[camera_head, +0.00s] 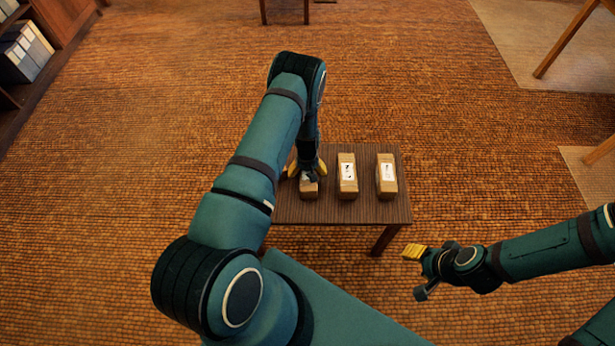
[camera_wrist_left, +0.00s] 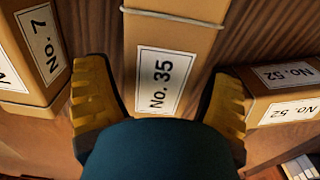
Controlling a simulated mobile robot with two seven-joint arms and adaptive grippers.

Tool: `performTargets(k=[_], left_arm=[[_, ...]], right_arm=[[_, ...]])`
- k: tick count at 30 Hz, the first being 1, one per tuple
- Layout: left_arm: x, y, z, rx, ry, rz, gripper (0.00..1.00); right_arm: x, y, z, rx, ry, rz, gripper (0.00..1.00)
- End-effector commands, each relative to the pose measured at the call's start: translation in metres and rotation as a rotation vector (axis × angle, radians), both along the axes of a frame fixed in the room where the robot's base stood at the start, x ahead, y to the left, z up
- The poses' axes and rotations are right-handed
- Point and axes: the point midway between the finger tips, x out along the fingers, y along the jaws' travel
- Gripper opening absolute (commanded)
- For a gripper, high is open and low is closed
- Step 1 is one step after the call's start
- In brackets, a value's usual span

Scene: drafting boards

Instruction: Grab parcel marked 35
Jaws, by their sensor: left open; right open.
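The parcel marked No. 35 (camera_wrist_left: 178,22) is a brown box with a white label and a pale string around it. It lies on the dark wooden table (camera_head: 330,212). My left gripper (camera_head: 307,170) is over the leftmost visible parcel (camera_head: 309,191) in the head view. In the left wrist view its open yellow fingers (camera_wrist_left: 160,102) stand on either side of the No. 35 parcel. I cannot tell whether they touch it. My right gripper (camera_head: 414,252) is open and empty, off the table's front right corner.
In the left wrist view a No. 7 parcel (camera_wrist_left: 38,15) lies close on the left and a No. 52 parcel (camera_wrist_left: 262,92) on the right. The head view shows a middle parcel (camera_head: 347,188) and a right parcel (camera_head: 387,188). My left arm hides the table's left part.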

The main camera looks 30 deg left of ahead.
Motion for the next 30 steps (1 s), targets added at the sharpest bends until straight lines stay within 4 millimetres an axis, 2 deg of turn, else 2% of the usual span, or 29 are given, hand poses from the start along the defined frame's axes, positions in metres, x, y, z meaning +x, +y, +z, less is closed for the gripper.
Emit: performTargets(k=[6, 8, 9, 12, 23, 26, 30], left_arm=[[0.001, 0.0, 0.0, 0.0, -0.001, 0.0, 0.83], [0.001, 0.0, 0.0, 0.0, -0.001, 0.0, 0.65], [0.001, 0.0, 0.0, 0.0, -0.001, 0.0, 0.51], [0.001, 0.0, 0.0, 0.0, -0.001, 0.0, 0.19], [0.001, 0.0, 0.002, 0.0, -0.002, 0.0, 0.19], [0.002, 0.0, 0.012, 0.0, -0.002, 0.0, 0.19], [0.002, 0.0, 0.037, 0.0, -0.004, 0.0, 0.19]], right_arm=[[0.0, 0.0, 0.0, 0.0, 0.0, 0.0, 0.47], [0.0, 0.0, 0.0, 0.0, -0.001, 0.0, 0.47], [0.0, 0.0, 0.0, 0.0, 0.0, 0.0, 0.47], [0.0, 0.0, 0.0, 0.0, 0.0, 0.0, 0.47], [0.0, 0.0, 0.001, 0.0, 0.0, 0.0, 0.47], [-0.001, 0.0, 0.004, 0.0, 0.001, 0.0, 0.47], [-0.002, 0.0, 0.012, 0.001, 0.004, 0.0, 0.47]])
